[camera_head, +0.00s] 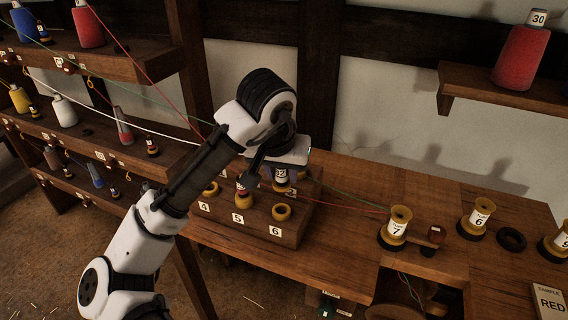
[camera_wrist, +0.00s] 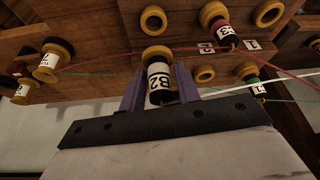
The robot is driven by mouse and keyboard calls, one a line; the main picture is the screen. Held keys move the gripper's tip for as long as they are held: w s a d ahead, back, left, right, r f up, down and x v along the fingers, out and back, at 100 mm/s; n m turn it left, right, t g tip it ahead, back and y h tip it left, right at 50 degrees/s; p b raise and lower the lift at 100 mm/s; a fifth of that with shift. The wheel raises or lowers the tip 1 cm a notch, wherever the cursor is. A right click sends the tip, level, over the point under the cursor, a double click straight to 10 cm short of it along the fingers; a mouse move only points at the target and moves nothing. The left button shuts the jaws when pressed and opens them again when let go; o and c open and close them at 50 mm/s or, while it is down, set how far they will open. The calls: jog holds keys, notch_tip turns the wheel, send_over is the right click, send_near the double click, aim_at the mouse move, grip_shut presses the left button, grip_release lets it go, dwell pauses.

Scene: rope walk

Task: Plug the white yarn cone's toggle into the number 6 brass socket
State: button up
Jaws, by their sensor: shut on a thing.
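The white yarn cone (camera_head: 63,110) stands on the left rack.
A red toggle (camera_head: 241,190) sits in socket 5; socket 4 (camera_head: 210,188) is empty. A green toggle (camera_wrist: 254,85) is in the back row. Red and green yarns cross near the block.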

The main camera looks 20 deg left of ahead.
aim_at(280, 186)
jog(key=shift+s+f+b, duration=0.15)
jog(key=shift+f+b, duration=0.45)
jog(key=shift+f, duration=0.2)
notch_tip(280, 186, down, 4)
jog(key=b, duration=0.3)
jog(key=shift+f, duration=0.55)
dwell(1.1)
jog(key=o, duration=0.7)
jog(key=p+v, duration=0.9)
jog(key=v, duration=0.2)
jog(key=shift+p, duration=0.4)
